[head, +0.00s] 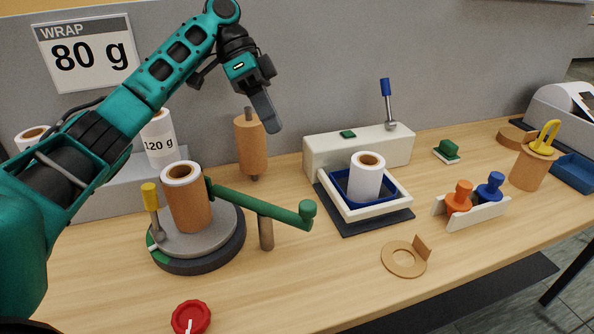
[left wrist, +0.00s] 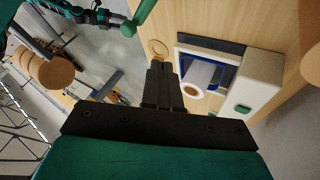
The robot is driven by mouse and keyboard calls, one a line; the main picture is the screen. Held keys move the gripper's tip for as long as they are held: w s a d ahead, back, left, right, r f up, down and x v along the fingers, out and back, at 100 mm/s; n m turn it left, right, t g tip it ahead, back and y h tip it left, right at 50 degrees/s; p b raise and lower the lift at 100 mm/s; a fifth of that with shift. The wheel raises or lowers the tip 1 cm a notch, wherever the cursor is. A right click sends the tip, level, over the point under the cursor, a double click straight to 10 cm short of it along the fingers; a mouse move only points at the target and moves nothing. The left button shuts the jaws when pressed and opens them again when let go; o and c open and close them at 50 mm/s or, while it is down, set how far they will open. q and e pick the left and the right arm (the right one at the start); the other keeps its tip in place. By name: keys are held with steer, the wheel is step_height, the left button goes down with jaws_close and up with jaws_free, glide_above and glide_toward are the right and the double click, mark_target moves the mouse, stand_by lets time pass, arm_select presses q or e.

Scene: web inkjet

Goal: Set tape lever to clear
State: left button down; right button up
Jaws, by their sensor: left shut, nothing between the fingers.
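No lever in view carries a readable tape or clear mark. A lever with a blue knob (head: 386,90) stands upright on a white box (head: 350,148), which also shows in the left wrist view (left wrist: 262,82). A lever with a yellow knob (head: 150,197) stands at the left of a round grey turntable (head: 215,245). A green swing arm (head: 258,204) reaches right from the turntable's roll. Its ball end (left wrist: 128,28) shows in the left wrist view. My left gripper (head: 270,122) is shut and empty, raised between the turntable and the white box, touching neither. It also shows in the left wrist view (left wrist: 160,85).
A white roll (head: 365,178) stands in a blue tray before the white box. A brown roller (head: 250,147) is behind my gripper.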

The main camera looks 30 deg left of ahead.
arm_select(q)
steer(key=shift+s+d, duration=0.1)
steer(key=shift+s, duration=0.05)
arm_select(e)
steer(key=shift+s+d, duration=0.1)
steer(key=shift+s, duration=0.1)
steer(key=shift+f, duration=0.15)
arm_select(q)
steer(key=s+d+f+b, duration=0.2)
steer(key=s+d+f, duration=0.2)
steer(key=d+f, duration=0.4)
steer(key=shift+s+d, duration=0.15)
steer(key=shift+s, duration=0.1)
arm_select(e)
steer(key=shift+w+a+f, duration=0.35)
steer(key=shift+a+f, duration=0.05)
steer(key=shift+a, duration=0.1)
steer(key=shift+r, duration=0.15)
